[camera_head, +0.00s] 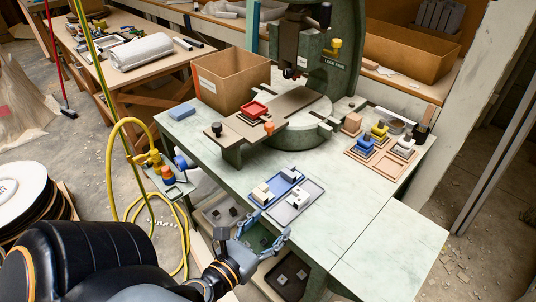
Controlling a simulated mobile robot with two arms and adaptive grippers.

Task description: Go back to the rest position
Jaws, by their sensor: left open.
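My left arm comes in from the lower left. Its gripper (268,227) is open and empty at the front edge of the pale green table (345,225), apart from the small trays. A blue tray (277,186) with pale blocks lies just beyond the gripper. A grey tray (298,203) with a light piece lies to its right. The green fly press (335,80) stands at the back of the table, with a red part (253,110) on its plate. My right gripper is not in view.
A cardboard box (228,82) and a blue block (182,111) are at the table's back left. A wooden tray (362,152) holds blue, yellow and pale pieces on the right. A yellow hose (111,175) hangs at left. The table's front right is clear.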

